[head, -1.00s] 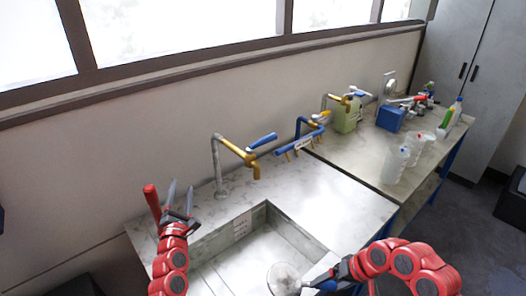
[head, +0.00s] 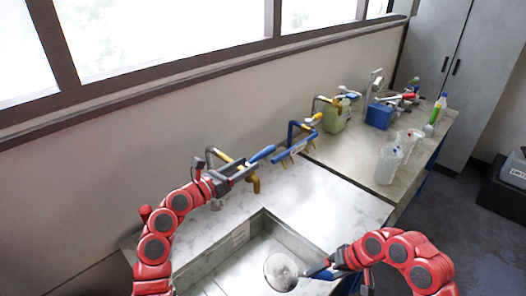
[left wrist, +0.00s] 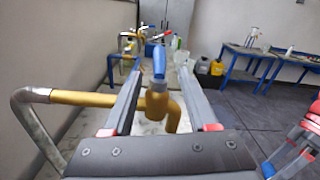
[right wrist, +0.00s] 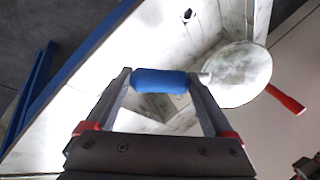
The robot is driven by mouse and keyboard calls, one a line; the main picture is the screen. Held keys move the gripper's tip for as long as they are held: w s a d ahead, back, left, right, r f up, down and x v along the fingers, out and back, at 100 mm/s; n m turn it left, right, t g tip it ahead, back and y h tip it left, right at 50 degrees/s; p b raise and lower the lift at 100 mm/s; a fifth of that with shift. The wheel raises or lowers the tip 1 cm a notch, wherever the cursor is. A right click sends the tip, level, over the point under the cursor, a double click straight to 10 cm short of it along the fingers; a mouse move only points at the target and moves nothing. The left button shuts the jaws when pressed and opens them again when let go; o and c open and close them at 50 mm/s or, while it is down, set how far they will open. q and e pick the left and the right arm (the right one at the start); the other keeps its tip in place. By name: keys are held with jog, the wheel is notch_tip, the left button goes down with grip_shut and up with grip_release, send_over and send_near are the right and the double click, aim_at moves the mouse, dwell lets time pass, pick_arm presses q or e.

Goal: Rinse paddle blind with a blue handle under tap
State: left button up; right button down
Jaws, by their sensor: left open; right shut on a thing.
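The paddle blind is a grey disc (head: 281,271) with a blue handle (right wrist: 160,81). My right gripper (head: 335,267) is shut on the blue handle, and the disc hangs over the sink basin (head: 233,262). The brass tap (head: 254,182) with a blue lever (head: 262,153) stands behind the sink. My left gripper (head: 244,170) is open at the tap. In the left wrist view the tap body (left wrist: 157,103) and its blue lever (left wrist: 159,62) show between the open fingers. Whether the fingers touch them I cannot tell.
On the bench to the right are clear beakers (head: 388,165), a green canister (head: 336,117) and a blue box (head: 379,116). The counter right of the sink is clear.

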aim_at(263, 154)
pick_arm(q)
jog(key=p+x, duration=0.1)
jog(key=x, duration=0.6)
jog(key=shift+r, duration=0.15)
pick_arm(e)
notch_tip(263, 154, up, 2)
pick_arm(q)
jog(key=shift+w+d, duration=0.35)
jog(key=shift+c, duration=0.2)
grip_shut()
dwell(0.6)
